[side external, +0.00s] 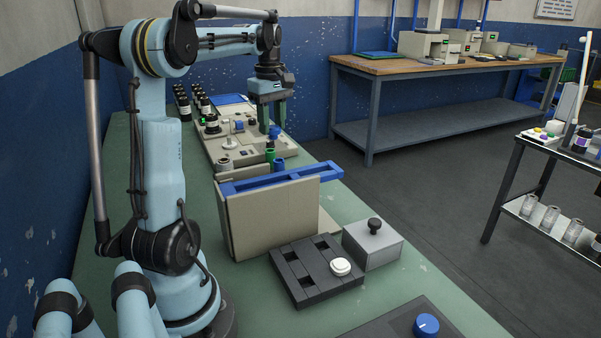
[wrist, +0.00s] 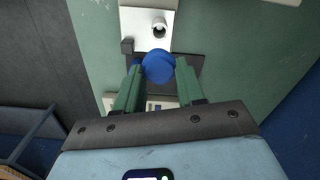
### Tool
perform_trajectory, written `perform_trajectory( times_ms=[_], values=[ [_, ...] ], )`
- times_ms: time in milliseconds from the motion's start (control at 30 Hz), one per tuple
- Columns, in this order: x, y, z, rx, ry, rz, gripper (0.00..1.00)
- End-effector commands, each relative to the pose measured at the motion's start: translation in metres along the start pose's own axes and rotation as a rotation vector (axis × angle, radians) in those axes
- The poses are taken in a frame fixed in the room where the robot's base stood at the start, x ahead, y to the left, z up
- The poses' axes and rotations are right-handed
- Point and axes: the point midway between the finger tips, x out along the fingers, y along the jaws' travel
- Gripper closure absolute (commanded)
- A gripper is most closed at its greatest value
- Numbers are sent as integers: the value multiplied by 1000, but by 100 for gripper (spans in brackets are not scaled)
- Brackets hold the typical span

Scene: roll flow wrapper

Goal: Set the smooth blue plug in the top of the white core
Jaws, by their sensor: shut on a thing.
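My gripper (wrist: 156,90) points down with its two green fingers closed on the smooth blue plug (wrist: 158,66). In the side view my gripper (side external: 272,122) hangs over the far part of the bench, with the blue plug (side external: 275,132) at its fingertips. In the wrist view a pale, hollow round core (wrist: 159,29) with an open top stands on a white plate, just beyond the plug and apart from it in the picture. I cannot pick out this core with certainty in the side view. The height gap between plug and core cannot be told.
A beige panel with a blue rail (side external: 285,178) stands nearer the side camera. In front are a black slotted tray (side external: 305,285) with a white disc (side external: 340,266) and a grey box with a black knob (side external: 372,245). Several dark bottles (side external: 184,108) stand behind my gripper.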

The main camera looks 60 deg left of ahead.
Motion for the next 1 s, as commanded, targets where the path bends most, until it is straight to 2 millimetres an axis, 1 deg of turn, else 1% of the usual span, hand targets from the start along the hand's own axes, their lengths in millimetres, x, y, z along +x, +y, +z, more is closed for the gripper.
perform_trajectory(
  times_ms=[33,233,567,800,1000],
  values=[
    [7,0,2,3,0,0,89],
    [31,0,2,4,0,0,89],
    [51,0,2,5,0,0,89],
    [73,0,3,5,0,0,89],
    [86,0,3,5,0,0,89]
  ],
)
